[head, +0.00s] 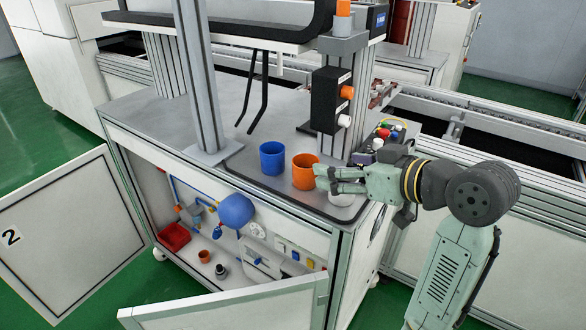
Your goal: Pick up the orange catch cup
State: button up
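The orange catch cup (304,173) stands upright near the front right edge of the worktop, on a dark-edged mat. My gripper (327,179) comes in from the right, with its fingers pointing left toward the cup. The fingers are apart and nothing shows between them. The upper fingertip overlaps the cup's right side in the picture; I cannot tell whether it touches. A blue cup (271,159) stands upright just left of the orange cup. A whitish cup (341,199) is partly hidden below my gripper.
A metal post with a black dispensing unit (329,100) rises behind the cups. Two black hoses (262,92) hang behind the blue cup. The open cabinet below holds a red bin (174,237) and a small orange-brown pot (204,256).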

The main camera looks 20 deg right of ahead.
aim_at(298, 157)
jog(key=p+x, duration=0.1)
jog(key=x, duration=0.2)
jog(key=p+x, duration=0.1)
jog(key=x, duration=0.6)
jog(key=shift+w+f+p, duration=0.15)
jog(key=shift+f+p, duration=0.25)
jog(key=shift+f, duration=0.05)
jog(key=shift+d, duration=0.1)
jog(key=c, duration=1.1)
jog(key=shift+r, duration=0.15)
jog(key=shift+c, duration=0.2)
jog(key=shift+r+b, duration=0.3)
jog(key=shift+r, duration=0.3)
notch_tip(298, 157, up, 2)
jog(key=shift+r+b, duration=0.1)
jog(key=shift+b, duration=0.2)
jog(key=s+a+b, duration=1)
jog(key=s+a, duration=0.1)
jog(key=a, duration=0.3)
